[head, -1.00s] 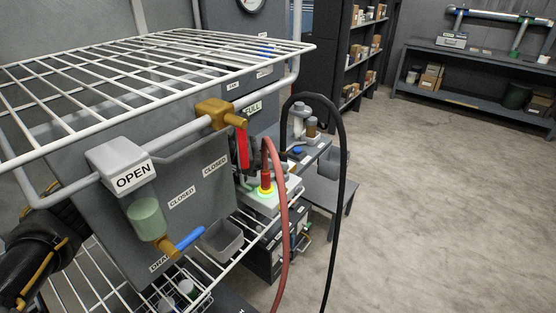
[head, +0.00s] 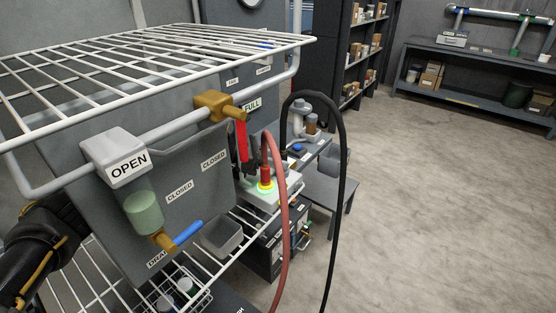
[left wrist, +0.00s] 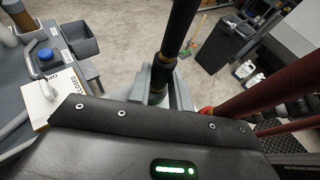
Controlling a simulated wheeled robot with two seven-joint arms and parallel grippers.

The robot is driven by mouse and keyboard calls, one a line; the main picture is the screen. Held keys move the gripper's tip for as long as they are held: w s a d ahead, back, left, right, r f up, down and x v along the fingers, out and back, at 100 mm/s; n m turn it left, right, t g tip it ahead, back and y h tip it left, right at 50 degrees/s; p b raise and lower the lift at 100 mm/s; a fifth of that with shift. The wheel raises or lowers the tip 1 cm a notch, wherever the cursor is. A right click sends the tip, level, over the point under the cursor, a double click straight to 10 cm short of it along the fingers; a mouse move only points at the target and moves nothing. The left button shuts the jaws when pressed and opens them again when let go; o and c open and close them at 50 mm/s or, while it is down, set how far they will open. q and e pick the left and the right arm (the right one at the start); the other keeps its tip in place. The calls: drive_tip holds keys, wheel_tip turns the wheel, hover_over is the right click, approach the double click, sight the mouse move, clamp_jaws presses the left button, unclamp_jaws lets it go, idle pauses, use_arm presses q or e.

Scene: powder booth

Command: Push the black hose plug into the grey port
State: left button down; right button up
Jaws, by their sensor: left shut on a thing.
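The black hose (head: 341,160) arches up and over beside the rack in the head view and hangs down to the floor. In the left wrist view, its black plug end (left wrist: 178,38), with a brass-coloured band, stands between the grey fingers of my left gripper (left wrist: 162,82), which is shut on it. The plug's tip is hidden by the fingers and the gripper body. In the head view, this gripper is mostly hidden behind the rack's panel and red handle. I cannot make out the grey port. My right gripper is not in view.
A red hose (head: 283,220) ends in a red plug (head: 265,175) seated in a lit ring on a pale block. A white wire rack (head: 150,75) and a grey panel with valves (head: 190,180) stand in front. A grey bin (head: 222,237) sits below. Open floor lies right.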

use_arm(q)
drive_tip(key=shift+f+b, duration=0.4)
idle(0.5)
drive_tip(key=c, duration=1.2)
unclamp_jaws()
drive_tip(key=shift+a, duration=0.1)
